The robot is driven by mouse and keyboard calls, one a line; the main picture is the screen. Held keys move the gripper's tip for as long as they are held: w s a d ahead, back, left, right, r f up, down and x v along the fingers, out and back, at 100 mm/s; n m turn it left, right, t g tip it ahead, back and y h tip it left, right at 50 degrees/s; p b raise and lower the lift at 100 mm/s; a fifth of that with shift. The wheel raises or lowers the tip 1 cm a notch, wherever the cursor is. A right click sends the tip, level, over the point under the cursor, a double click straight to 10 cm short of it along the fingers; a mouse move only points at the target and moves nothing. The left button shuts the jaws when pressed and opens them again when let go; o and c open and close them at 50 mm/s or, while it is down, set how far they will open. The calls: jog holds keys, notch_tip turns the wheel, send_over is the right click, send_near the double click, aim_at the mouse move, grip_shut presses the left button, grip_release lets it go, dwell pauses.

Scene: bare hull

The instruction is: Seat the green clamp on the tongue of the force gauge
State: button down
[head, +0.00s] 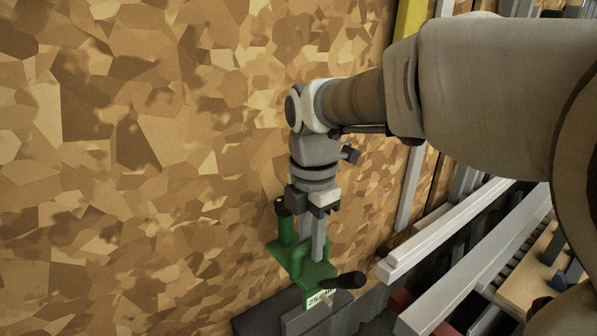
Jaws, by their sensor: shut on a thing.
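My gripper (312,246) points down and is shut on the green clamp (289,258), which it holds low in the head view. The clamp has an upright green post with a dark knob at its left and a black handle sticking out to the right. A small pale label with digits shows at its lower front; I cannot tell whether it belongs to the clamp or to the gauge. The force gauge and its tongue cannot be made out for certain. A dark grey block (268,318) lies just below the clamp, and I cannot tell whether they touch.
A stepped grey piece (362,308) stands close to the right of the clamp. Long pale rails (450,232) run diagonally at the right, with a red part (400,300) near their lower end. The brown patterned surface (140,190) on the left is bare.

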aim_at(310, 279)
jog(key=shift+r, duration=0.1)
dwell(0.4)
jog(key=shift+f+b, duration=3.15)
jog(key=shift+f, duration=1.75)
jog(key=c, duration=0.6)
grip_release()
jog(key=shift+s, duration=0.1)
notch_tip(310, 279, up, 17)
jog(key=shift+r+p, duration=0.2)
jog(key=shift+p, duration=0.6)
